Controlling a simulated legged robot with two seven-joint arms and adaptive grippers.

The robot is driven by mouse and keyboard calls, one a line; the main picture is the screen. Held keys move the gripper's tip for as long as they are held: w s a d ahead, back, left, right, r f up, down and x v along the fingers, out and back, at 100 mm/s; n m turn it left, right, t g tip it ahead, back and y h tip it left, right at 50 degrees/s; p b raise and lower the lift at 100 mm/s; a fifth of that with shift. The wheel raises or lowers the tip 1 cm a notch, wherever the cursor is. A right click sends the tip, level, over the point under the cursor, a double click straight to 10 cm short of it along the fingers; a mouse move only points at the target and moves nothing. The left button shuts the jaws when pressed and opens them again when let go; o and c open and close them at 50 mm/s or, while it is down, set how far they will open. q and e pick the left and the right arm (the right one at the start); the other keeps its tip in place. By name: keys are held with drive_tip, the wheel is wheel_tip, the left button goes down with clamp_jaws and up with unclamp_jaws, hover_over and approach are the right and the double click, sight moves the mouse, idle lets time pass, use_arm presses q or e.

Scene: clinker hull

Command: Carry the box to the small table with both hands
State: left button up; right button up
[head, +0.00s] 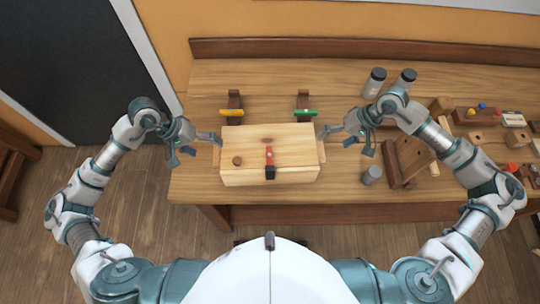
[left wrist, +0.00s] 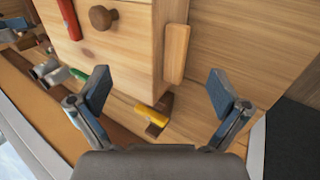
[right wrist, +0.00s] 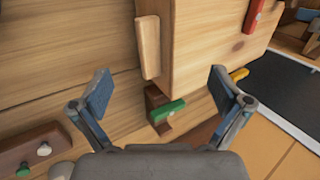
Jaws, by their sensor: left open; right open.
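The wooden box (head: 250,177) sits on the workbench (head: 205,90), with a round knob and a red-and-black clasp on it. A pale wooden handle sticks out on each end: the left one (left wrist: 175,52) shows in the left wrist view, the right one (right wrist: 148,46) in the right wrist view. My left gripper (head: 197,144) is open beside the box's left end, its fingers apart and empty. My right gripper (head: 337,136) is open beside the right end, also empty. Both handles lie ahead of the open fingers.
Behind the box are a yellow-handled clamp (head: 232,112) and a green-handled clamp (head: 305,112). Dark-capped jars (head: 374,84), a wooden rack (head: 408,160) and a grey cylinder (head: 372,175) stand to the right. The bench left of the box is mostly clear.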

sight(219, 156)
use_arm(q)
drive_tip(key=x, duration=0.5)
drive_tip(key=shift+a+f, duration=0.2)
drive_tip(key=shift+f, duration=0.1)
use_arm(e)
drive_tip(key=x, duration=0.6)
drive_tip(key=shift+a+r, duration=0.2)
use_arm(q)
drive_tip(key=shift+d+f, duration=0.3)
drive_tip(key=shift+f, duration=0.1)
use_arm(e)
drive_tip(key=shift+a+f, duration=0.25)
drive_tip(key=shift+f, duration=0.15)
use_arm(q)
drive_tip(key=shift+d+f, duration=0.1)
drive_tip(key=shift+d, duration=0.05)
use_arm(e)
drive_tip(key=shift+d+f, duration=0.1)
